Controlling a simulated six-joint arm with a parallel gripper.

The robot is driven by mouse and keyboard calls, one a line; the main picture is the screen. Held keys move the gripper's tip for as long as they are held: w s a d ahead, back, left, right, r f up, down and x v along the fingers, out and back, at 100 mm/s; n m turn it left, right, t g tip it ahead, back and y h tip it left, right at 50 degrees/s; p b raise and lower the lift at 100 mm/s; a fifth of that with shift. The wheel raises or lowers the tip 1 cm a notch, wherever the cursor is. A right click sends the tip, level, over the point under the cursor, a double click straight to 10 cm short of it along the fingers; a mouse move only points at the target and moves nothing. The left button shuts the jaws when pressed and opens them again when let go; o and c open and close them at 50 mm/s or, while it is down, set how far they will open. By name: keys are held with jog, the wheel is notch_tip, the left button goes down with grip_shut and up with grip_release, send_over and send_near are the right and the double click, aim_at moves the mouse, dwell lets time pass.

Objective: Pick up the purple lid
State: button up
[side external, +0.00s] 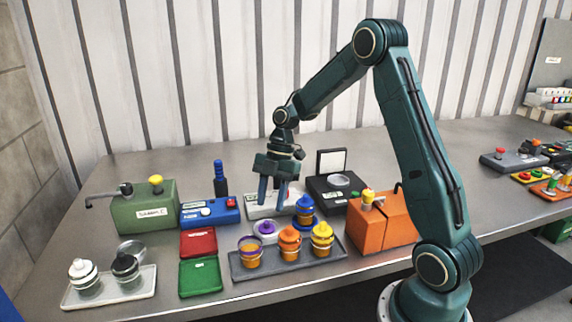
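The purple lid (266,227) looks like a pale disc with a purple knob, lying at the back of the grey tray (290,269); whether it rests on the tray or just behind it is unclear. A purple-rimmed jar (250,253) with amber contents stands in front of it, with no lid visible on top. My gripper (272,203) points down above and behind the lid in the picture. Its two blue-green fingers are apart with nothing between them, and it does not touch the lid.
Orange (289,244) and yellow-lidded (322,240) jars stand on the tray, with a blue-lidded jar (305,210) behind. An orange box (380,220) is right, red (198,242) and green (199,277) pads left. Clear metal table lies in front.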

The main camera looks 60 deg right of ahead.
aim_at(267, 221)
jog(key=shift+f, duration=0.1)
jog(key=shift+x, duration=2.55)
jog(key=shift+w+d, duration=0.1)
jog(key=shift+w, duration=0.05)
grip_shut()
